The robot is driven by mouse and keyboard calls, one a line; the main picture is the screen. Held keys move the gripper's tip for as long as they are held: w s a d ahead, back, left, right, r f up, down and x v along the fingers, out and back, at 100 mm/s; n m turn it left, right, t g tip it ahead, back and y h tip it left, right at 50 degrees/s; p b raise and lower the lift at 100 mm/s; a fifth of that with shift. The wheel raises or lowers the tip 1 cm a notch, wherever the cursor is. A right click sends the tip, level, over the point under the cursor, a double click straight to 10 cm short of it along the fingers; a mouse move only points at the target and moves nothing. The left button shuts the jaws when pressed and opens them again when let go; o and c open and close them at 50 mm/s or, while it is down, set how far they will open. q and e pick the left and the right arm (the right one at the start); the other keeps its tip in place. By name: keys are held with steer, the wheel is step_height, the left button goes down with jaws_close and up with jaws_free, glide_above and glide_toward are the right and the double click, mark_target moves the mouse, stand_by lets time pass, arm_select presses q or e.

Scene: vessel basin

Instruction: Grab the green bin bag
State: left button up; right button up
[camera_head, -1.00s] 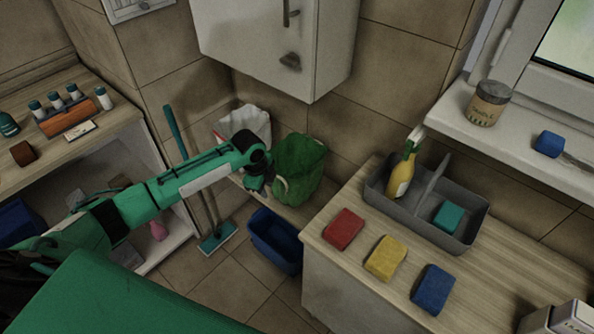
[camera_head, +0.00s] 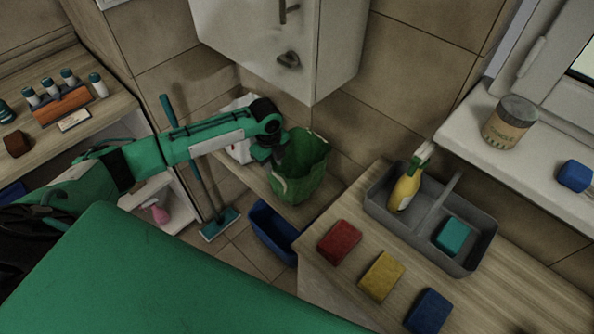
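The green bin bag (camera_head: 300,178) stands upright and open-topped on a low wooden shelf in the corner, under the white wall cabinet. My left arm reaches in from the left, and its dark gripper (camera_head: 281,160) is at the bag's left rim, overlapping it in the picture. The fingers are small and dark against the bag, so I cannot tell whether they are apart or closed, or whether they touch it. A white bag (camera_head: 238,150) stands to the left of the green one, partly hidden behind my arm. My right gripper is not in view.
A blue bucket (camera_head: 272,232) stands on the floor below the shelf. A mop (camera_head: 219,222) leans left of it. The counter at right holds a grey caddy (camera_head: 385,215) and red, yellow and blue sponges. The wall cabinet (camera_head: 290,35) hangs above my gripper.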

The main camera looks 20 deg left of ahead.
mark_target(274, 170)
arm_select(q)
steer(key=f, duration=0.1)
steer(key=f+p, duration=0.1)
steer(key=f, duration=0.3)
steer(key=shift+w+a+f, duration=0.1)
steer(key=shift+w+a, duration=0.15)
steer(key=shift+w, duration=0.1)
steer(key=shift+f+p, duration=0.3)
steer(key=shift+f, duration=0.1)
jaws_close()
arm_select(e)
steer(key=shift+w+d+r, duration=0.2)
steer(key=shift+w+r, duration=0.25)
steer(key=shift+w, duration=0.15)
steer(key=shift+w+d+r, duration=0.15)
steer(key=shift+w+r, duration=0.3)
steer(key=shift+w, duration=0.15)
